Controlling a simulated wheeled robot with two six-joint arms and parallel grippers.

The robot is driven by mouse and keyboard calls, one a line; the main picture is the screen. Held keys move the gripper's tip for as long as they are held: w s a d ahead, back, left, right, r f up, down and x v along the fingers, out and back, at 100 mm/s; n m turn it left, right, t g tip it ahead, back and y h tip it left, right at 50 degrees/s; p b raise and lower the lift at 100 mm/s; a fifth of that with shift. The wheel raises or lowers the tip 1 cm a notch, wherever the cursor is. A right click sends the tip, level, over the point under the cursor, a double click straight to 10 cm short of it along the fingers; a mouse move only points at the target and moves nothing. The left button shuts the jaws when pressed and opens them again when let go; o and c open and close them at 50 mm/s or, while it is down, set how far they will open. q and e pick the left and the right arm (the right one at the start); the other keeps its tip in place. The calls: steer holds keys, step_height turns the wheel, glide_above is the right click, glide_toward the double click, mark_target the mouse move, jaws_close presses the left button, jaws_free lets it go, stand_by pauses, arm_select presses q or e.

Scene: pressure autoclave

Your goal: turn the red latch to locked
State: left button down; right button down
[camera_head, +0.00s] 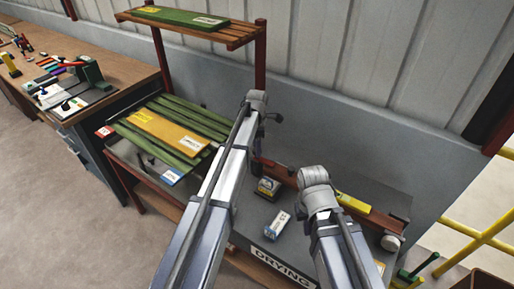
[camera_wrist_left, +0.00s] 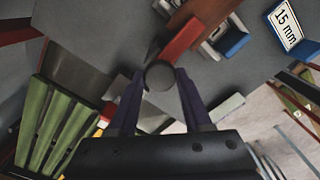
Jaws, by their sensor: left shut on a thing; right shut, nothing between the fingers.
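In the left wrist view, my left gripper (camera_wrist_left: 160,84) is shut with its two fingertips on a dark round knob (camera_wrist_left: 159,75). A red bar (camera_wrist_left: 182,40), which looks like the red latch, runs from this knob up and to the right.
The dark table (camera_head: 245,220) marked DRYING holds a small box (camera_head: 278,225), another small box (camera_head: 268,187) and a yellow level (camera_head: 353,203). Green slats and a yellow board (camera_head: 168,131) lie on the left. A rack with a wooden shelf (camera_head: 190,27) rises behind.

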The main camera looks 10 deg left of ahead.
stand_by(0.4)
arm_select(q)
steer(key=shift+c, duration=1.7)
jaws_free()
steer(key=shift+r, duration=0.1)
step_height(320, 180, up, 8)
steer(key=p, duration=0.8)
steer(key=shift+f, duration=0.2)
